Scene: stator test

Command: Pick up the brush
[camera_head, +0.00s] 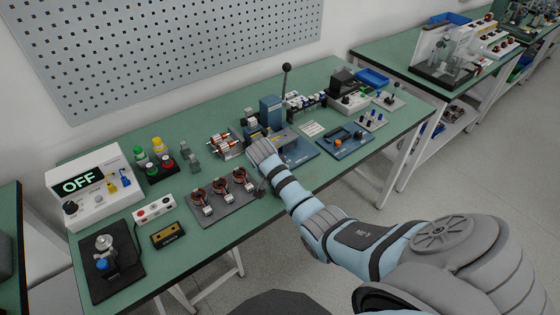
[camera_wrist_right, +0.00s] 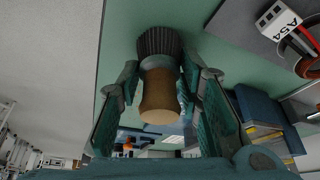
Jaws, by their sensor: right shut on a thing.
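The brush (camera_wrist_right: 158,92) has dark bristles and a short wooden handle. In the right wrist view it sits between the two fingers of my right gripper (camera_wrist_right: 160,78), which is shut on it. In the head view my right gripper (camera_head: 262,188) is small and dark, low by the table's front edge, just right of the dark mat with stators. The brush cannot be made out in that view. Whether the brush touches the table is not clear. My left gripper is not in view.
The dark mat (camera_head: 244,208) with red-ringed stators (camera_head: 221,188) lies close to the gripper's left. A blue press (camera_head: 271,110) with a lever stands behind. A tester reading OFF (camera_head: 88,190) stands at far left. Green table (camera_head: 238,232) is bare along the front edge.

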